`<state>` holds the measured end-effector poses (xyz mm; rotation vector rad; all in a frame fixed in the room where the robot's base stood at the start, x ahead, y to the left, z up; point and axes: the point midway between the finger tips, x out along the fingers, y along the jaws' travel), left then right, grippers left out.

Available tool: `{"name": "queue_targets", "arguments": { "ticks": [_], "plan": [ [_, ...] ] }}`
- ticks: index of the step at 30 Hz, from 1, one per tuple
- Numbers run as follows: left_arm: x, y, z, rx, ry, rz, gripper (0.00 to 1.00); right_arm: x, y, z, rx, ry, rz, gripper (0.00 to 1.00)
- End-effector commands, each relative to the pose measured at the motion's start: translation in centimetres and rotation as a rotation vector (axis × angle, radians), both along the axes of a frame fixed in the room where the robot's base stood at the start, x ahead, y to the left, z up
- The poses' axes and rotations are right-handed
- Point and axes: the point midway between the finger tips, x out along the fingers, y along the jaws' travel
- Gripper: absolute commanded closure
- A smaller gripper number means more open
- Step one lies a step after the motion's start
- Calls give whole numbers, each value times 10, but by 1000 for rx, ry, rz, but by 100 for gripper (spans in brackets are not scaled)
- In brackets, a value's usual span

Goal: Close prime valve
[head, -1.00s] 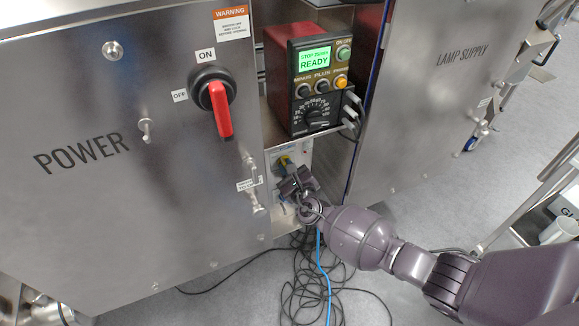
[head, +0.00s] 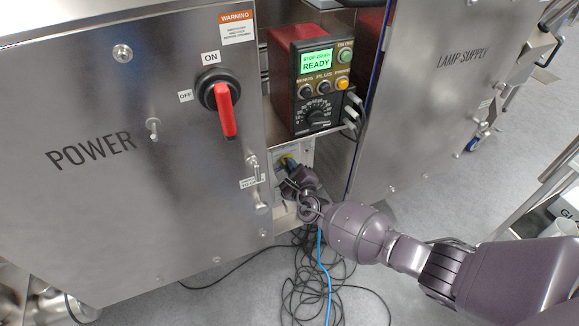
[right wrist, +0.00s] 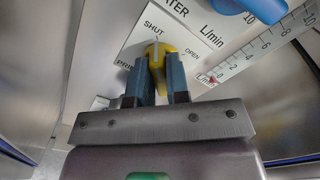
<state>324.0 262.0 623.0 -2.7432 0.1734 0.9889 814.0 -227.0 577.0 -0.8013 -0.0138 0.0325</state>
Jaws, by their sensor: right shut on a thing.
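The prime valve is a yellow knob (right wrist: 155,55) on a white panel with the labels SHUT and OPEN, in the right wrist view. The knob's ridge lies toward the SHUT label. My right gripper (right wrist: 157,85) has its two blue-grey fingers shut on the yellow knob. In the head view my right gripper (head: 298,182) reaches into the recess beside the power cabinet and hides most of the valve. Only a bit of yellow (head: 287,159) shows above it. My left gripper is in neither view.
A blue knob (right wrist: 252,8) and a flow scale (right wrist: 255,55) are close to the right of the valve. A control box (head: 318,85) sits above the recess. The power cabinet (head: 110,200) stands left and the lamp supply cabinet (head: 430,110) right. Cables (head: 310,280) lie on the floor below.

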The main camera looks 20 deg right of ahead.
Motion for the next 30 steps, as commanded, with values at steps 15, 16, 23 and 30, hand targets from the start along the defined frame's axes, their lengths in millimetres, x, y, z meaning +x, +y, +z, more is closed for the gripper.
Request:
{"name": "queue_targets", "arguments": {
  "ticks": [15, 16, 23, 30],
  "plan": [
    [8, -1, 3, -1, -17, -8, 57, 0, 0, 0, 0, 1, -1, 58],
    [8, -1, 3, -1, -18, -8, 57, 0, 0, 0, 0, 1, -1, 58],
    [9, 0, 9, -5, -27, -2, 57, -14, -1, 3, 1, -3, 0, 58],
    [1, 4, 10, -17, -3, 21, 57, -53, -2, 5, 1, -4, 0, 58]
  ]
}}
